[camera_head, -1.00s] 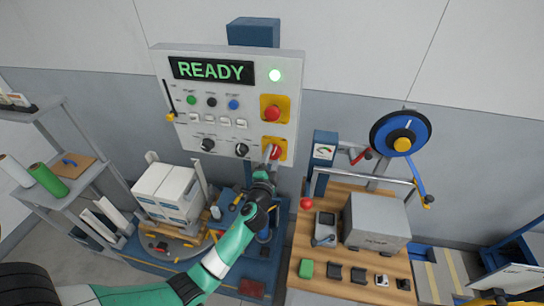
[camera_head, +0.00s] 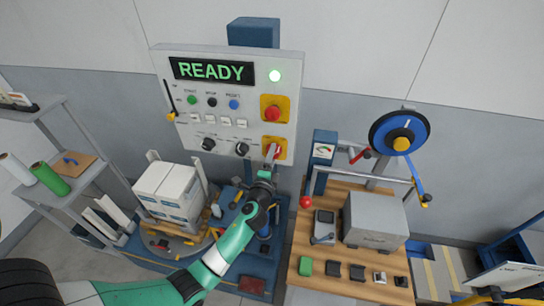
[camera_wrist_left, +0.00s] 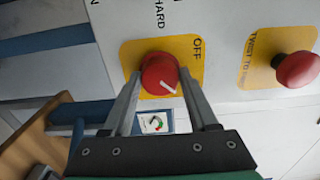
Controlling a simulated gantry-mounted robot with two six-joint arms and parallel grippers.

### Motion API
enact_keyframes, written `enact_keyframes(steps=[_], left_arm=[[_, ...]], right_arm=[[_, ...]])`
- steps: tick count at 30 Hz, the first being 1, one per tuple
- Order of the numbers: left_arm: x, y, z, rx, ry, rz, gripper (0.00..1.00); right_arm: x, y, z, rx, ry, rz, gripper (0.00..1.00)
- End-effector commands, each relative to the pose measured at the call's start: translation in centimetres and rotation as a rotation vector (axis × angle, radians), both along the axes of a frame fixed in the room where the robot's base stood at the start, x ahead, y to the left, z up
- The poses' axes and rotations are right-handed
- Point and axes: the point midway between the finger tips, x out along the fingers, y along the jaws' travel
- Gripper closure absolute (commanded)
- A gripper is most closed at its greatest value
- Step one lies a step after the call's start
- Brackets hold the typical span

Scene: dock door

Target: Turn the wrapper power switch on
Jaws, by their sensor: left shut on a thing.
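The power switch is a red round knob (camera_wrist_left: 160,74) with a white pointer line, on a yellow plate (camera_wrist_left: 190,48) on the wrapper's control panel (camera_head: 290,60). It also shows low on the panel's right side in the head view. My left gripper (camera_wrist_left: 168,98) has its fingers on either side of the knob and is shut on it. In the left wrist view the pointer slants to the lower right, away from the OFF label. An ON label is not visible.
A red emergency-stop button (camera_head: 272,112) on yellow sits just above the switch. Two black knobs (camera_head: 242,149) are to its left. White boxes (camera_head: 170,190) stand on the turntable below. A wooden bench (camera_head: 340,275) with a grey box (camera_head: 376,220) is at right.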

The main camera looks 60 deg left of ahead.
Motion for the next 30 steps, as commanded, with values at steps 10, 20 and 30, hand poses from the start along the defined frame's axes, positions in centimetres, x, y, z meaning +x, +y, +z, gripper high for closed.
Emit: enact_keyframes(steps=[10, 20, 30], left_arm=[[0.0, 0.0, 0.0, 0.001, 0.001, 0.0, 0.14], [-0.1, -0.1, 0.0, 0.0, 0.0, 0.0, 0.11], [-4.0, -5.1, -0.1, -0.001, 0.002, -0.004, 0.11]], right_arm=[[0.0, 0.0, 0.0, 0.0, 0.0, 0.0, 1.0], [0.0, 0.0, 0.0, 0.0, 0.0, 0.0, 1.0], [0.0, 0.0, 0.6, 0.0, 0.0, 0.0, 1.0]])
